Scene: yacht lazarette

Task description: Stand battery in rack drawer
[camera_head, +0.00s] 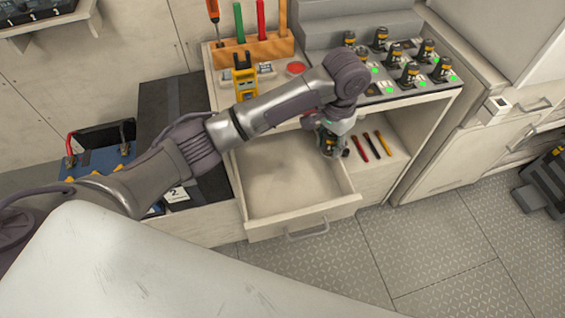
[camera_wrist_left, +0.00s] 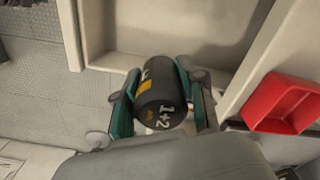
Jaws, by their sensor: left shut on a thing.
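My left gripper (camera_head: 327,138) is shut on a dark battery. In the left wrist view the battery (camera_wrist_left: 160,95) is a black cylinder with a yellow patch and white "1+2" marking, between the two teal-edged fingers (camera_wrist_left: 158,100). In the head view the gripper and battery are at the right side of the open drawer (camera_head: 310,228), partly behind my wrist; I cannot tell their exact height. The drawer is pale, with a grey front handle, and its visible floor is bare. The drawer wall also shows in the left wrist view (camera_wrist_left: 108,63). My right gripper is not in view.
Several batteries with green lights stand in a charging rack (camera_head: 400,88) above right. Red and yellow-handled tools (camera_head: 372,147) lie on a shelf right of the drawer. A tool block (camera_head: 252,47) and yellow device (camera_head: 245,77) stand on the counter. A red tray (camera_wrist_left: 280,102) is at right in the wrist view.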

